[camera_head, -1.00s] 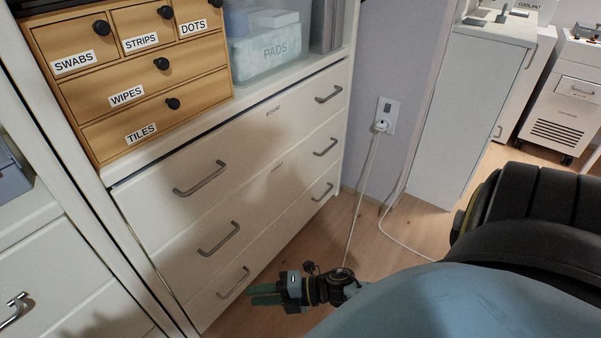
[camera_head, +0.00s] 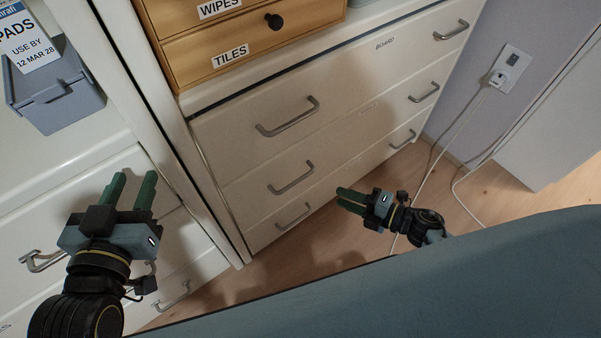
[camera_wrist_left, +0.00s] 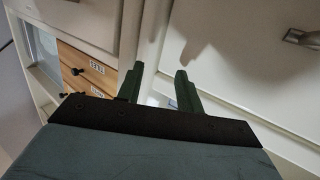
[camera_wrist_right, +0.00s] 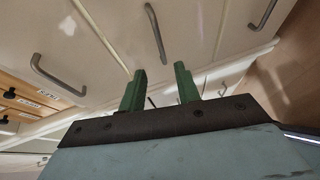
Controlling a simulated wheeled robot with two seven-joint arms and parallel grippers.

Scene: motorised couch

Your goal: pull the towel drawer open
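A white cabinet of stacked drawers has a top drawer (camera_head: 350,75), a middle drawer (camera_head: 345,135) and a bottom drawer (camera_head: 345,185), all shut, each with two grey bar handles. The top label seems to read BOARD; the lower ones are too small to read, so I cannot tell which is the towel drawer. My right gripper (camera_head: 342,197) is open and empty near the bottom drawer; its fingers (camera_wrist_right: 159,80) point at the drawer fronts, apart from the handles. My left gripper (camera_head: 133,182) is open and empty before the left cabinet; its fingers (camera_wrist_left: 158,78) hold nothing.
A wooden drawer box (camera_head: 240,40) labelled WIPES and TILES stands on the cabinet. A grey bin (camera_head: 60,90) sits on the left unit. A plugged-in cable (camera_head: 455,130) hangs from a wall socket (camera_head: 511,70) to the floor. Wooden floor (camera_head: 310,260) is clear before the drawers.

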